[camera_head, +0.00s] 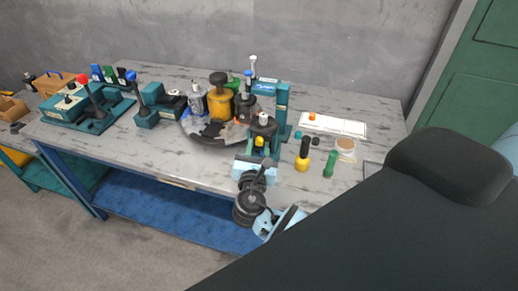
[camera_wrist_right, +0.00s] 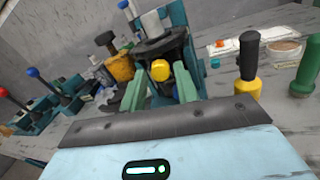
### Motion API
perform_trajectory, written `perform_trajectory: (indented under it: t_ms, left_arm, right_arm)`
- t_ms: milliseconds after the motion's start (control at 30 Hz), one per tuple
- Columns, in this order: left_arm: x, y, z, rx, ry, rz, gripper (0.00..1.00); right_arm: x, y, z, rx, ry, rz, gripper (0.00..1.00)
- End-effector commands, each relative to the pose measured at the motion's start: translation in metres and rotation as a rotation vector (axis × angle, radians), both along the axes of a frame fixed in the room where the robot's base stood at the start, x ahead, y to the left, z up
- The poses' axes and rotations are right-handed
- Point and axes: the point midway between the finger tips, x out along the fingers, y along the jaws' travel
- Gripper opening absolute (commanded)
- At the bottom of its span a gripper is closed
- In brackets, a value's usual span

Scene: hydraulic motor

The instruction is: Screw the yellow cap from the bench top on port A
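The yellow cap (camera_wrist_right: 160,70) is against the dark hydraulic motor (camera_wrist_right: 160,46), on the side facing my right gripper. It also shows in the head view (camera_head: 259,141). The motor stands upright beside a teal post (camera_head: 282,105). My right gripper (camera_wrist_right: 162,82) points at the motor, with one green finger on each side of the cap. The frames do not show clearly whether the fingers touch the cap. The port behind the cap is hidden. My left gripper is not in view.
A black-and-yellow tool (camera_head: 303,155) and a green one (camera_head: 330,164) stand right of the motor. A round tray (camera_head: 207,139) carries several parts to the left. A white panel (camera_head: 345,128) lies behind. Teal lever units (camera_head: 75,108) stand at far left.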

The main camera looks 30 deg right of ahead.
Motion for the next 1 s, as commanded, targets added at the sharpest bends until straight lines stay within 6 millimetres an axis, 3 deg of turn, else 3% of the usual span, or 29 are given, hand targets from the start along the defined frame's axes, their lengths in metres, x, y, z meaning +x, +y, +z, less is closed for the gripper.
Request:
perform_trajectory:
  t_ms: [233,1000]
  left_arm:
    - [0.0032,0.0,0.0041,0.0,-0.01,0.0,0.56]
    - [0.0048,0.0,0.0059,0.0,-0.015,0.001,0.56]
  right_arm:
    - [0.0001,-0.0002,0.0009,-0.04,0.031,0.0,0.31]
    - [0.0005,0.0004,-0.0011,-0.685,0.555,0.0,0.31]
